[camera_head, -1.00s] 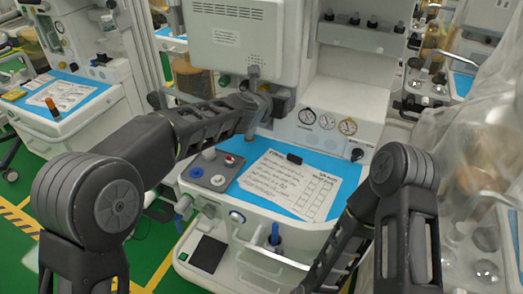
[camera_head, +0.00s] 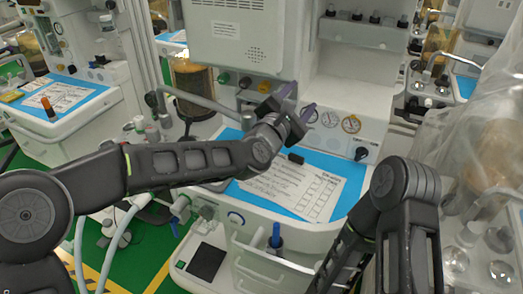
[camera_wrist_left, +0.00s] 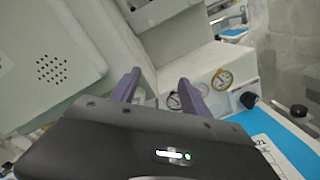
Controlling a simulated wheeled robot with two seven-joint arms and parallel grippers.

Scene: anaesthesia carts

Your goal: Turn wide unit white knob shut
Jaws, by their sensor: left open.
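The wide unit (camera_head: 300,241) stands in the middle of the head view, a white cart with a blue mat. The small grey panel at the left of its worktop, with its white and red knobs, is hidden behind my left arm. My left gripper (camera_head: 297,101) is open and empty, its purple fingers in front of the unit's upright body, near the round gauges (camera_head: 351,124). In the left wrist view the two fingers (camera_wrist_left: 159,79) stand apart with nothing between them. My right arm comes in at the right; its gripper is outside the view.
A written sheet (camera_head: 312,186) lies on the blue mat. A black knob (camera_head: 361,153) sits on the unit's front. A monitor (camera_head: 237,40) hangs above my left gripper. A plastic-covered unit (camera_head: 490,150) is close on the right, another cart (camera_head: 58,100) on the left.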

